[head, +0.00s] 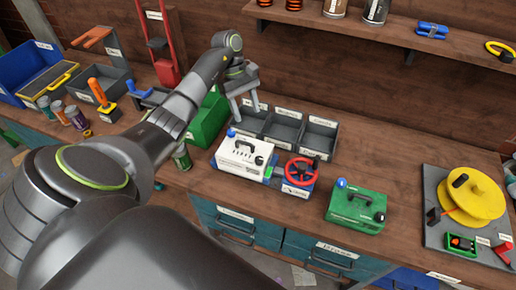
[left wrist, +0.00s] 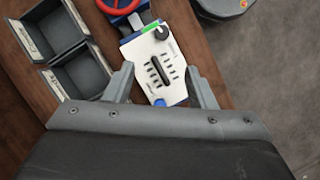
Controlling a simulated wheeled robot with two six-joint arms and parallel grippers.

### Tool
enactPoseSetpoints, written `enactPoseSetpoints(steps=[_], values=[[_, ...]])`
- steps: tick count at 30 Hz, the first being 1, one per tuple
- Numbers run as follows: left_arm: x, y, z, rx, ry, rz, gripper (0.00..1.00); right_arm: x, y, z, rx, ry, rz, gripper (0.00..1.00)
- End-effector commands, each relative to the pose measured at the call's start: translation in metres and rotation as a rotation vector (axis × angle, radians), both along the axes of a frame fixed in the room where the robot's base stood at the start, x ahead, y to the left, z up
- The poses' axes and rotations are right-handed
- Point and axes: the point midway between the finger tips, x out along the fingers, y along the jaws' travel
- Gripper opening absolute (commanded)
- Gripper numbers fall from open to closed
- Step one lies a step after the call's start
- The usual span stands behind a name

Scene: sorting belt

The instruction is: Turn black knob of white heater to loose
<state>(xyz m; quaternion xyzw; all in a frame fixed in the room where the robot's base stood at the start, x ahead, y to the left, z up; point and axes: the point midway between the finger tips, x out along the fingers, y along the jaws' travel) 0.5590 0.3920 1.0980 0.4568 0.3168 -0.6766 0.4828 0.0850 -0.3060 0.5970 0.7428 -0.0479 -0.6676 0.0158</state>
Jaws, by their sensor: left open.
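The white heater (head: 240,160) stands on the wooden bench, with a dark handle on top. Its black knob (head: 259,160) is at the right end, and a blue knob (head: 231,133) is at the opposite end. In the left wrist view the white heater (left wrist: 147,62) lies below my gripper, with the black knob (left wrist: 162,33) at its far end beside a green mark. My left gripper (head: 246,113) is open and empty, above and behind the heater. In the left wrist view its fingertips (left wrist: 160,69) straddle the heater's picture, apart from the knob. My right gripper does not show.
A red valve wheel (head: 302,170) stands close right of the heater. A green heater-like unit (head: 356,208) is farther right. Grey bins (head: 283,128) stand behind. A yellow reel (head: 472,196) is at far right. Bare bench lies between the green unit and reel.

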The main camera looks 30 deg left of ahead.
Motion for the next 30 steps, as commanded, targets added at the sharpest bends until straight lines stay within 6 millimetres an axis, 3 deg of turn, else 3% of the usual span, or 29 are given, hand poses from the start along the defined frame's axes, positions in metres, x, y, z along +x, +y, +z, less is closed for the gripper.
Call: enactPoseSetpoints(steps=[8,30], values=[[-0.005,-0.005,-0.021,0.004,0.013,-0.004,0.50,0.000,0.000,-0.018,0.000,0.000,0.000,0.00],[-0.019,-0.045,-0.122,0.002,0.012,-0.003,0.50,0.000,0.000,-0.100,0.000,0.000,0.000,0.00]])
